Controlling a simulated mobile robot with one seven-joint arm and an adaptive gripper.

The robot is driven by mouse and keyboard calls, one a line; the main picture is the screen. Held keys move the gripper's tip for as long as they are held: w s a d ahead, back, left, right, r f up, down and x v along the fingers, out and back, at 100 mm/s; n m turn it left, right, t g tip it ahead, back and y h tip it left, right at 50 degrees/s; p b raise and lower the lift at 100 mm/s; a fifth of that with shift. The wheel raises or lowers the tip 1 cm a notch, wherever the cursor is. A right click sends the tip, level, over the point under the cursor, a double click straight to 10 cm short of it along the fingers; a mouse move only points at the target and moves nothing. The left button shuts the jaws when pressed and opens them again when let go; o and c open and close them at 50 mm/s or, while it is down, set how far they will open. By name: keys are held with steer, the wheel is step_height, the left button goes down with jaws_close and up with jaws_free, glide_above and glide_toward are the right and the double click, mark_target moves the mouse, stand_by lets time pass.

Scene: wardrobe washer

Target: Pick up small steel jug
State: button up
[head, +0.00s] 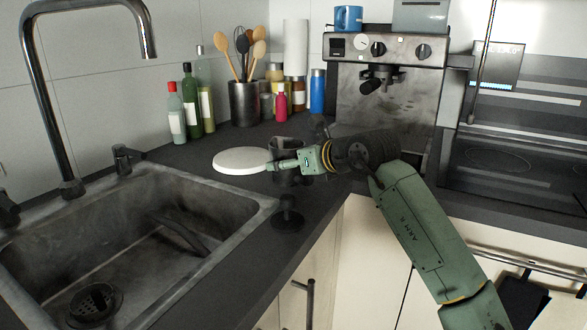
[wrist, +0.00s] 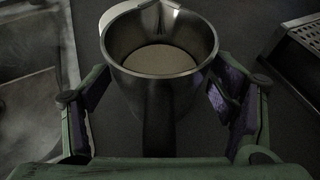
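The small steel jug (wrist: 150,90) stands upright on the dark counter, its open top facing my wrist camera and its dark handle toward me. A pale round surface shows inside it. In the head view the jug (head: 286,145) is partly hidden behind my gripper (head: 272,166). In the wrist view my gripper (wrist: 160,98) is open, with one finger on each side of the jug. Small gaps appear between the purple pads and the jug wall; contact on the right is hard to judge.
A white round board (head: 240,161) lies just left of the jug. A sink (head: 190,190) is at the left. A small black object (head: 288,219) stands near the counter's front edge. A coffee machine (head: 385,90) stands behind right. Bottles and a utensil pot (head: 244,104) line the back.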

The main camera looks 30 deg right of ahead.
steer(key=c, duration=1.2)
steer(key=shift+o, duration=0.2)
steer(key=shift+r, duration=0.15)
